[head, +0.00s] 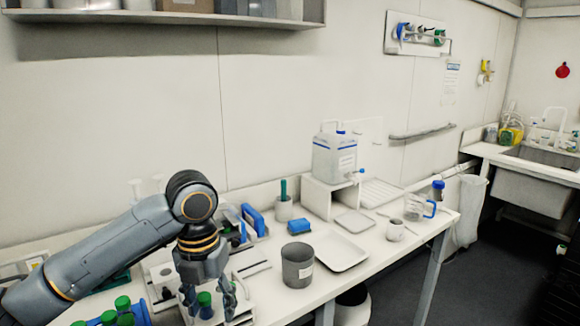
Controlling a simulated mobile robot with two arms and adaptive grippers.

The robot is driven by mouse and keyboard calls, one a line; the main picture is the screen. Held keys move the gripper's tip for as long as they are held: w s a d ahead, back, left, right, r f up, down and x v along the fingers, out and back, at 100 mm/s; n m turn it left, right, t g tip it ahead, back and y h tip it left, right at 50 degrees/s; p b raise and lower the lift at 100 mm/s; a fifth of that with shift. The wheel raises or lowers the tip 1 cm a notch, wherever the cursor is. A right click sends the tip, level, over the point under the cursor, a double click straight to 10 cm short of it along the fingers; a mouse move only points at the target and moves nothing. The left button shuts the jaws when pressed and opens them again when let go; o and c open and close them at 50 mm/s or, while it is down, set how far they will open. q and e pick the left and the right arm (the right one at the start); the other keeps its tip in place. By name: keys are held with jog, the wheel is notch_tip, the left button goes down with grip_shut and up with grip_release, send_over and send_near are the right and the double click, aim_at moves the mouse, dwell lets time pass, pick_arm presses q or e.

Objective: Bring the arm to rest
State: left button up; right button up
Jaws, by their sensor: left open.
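My left arm (130,245) comes in from the left edge and bends down at its wrist over the left part of the bench. My left gripper (209,301) points down and is open. A green-capped tube (204,299) shows between or just behind its fingers; I cannot tell whether they touch it. My right gripper is not in view.
A blue rack with green-capped tubes (123,303) stands left of the gripper. A grey beaker (297,268), a white tray (341,253) and a blue block (299,226) lie to the right. A white jug (335,160) stands on a raised stand behind. A shelf (170,19) hangs above.

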pick_arm(q)
jog(key=s+d+f+n+h, duration=0.1)
jog(key=s+d+f+n, duration=0.2)
jog(key=f+n, duration=0.25)
jog(key=s+d+f+n+t+h, duration=0.1)
jog(key=s+d+f+n+h, duration=0.2)
jog(key=f, duration=0.4)
jog(key=s+d+f+n, duration=0.2)
jog(key=d+f+n, duration=0.1)
jog(key=f+n, duration=0.3)
jog(key=s+a+f+n+t+y, duration=0.15)
jog(key=s+a+f+n, duration=0.25)
jog(key=s+a+n, duration=0.55)
jog(key=s+a+f+n+t+y, duration=0.15)
jog(key=s+a+f+n, duration=0.35)
jog(key=n, duration=0.7)
jog(key=s+f+g+y, duration=0.1)
jog(key=s+f+g, duration=0.15)
jog(key=f, duration=2.25)
jog(key=s+a+f, duration=0.1)
jog(key=s+f, duration=0.7)
jog(key=s+a+f, duration=0.2)
jog(key=s+f, duration=0.6)
jog(key=shift+a+m, duration=0.25)
jog(key=shift+m, duration=0.05)
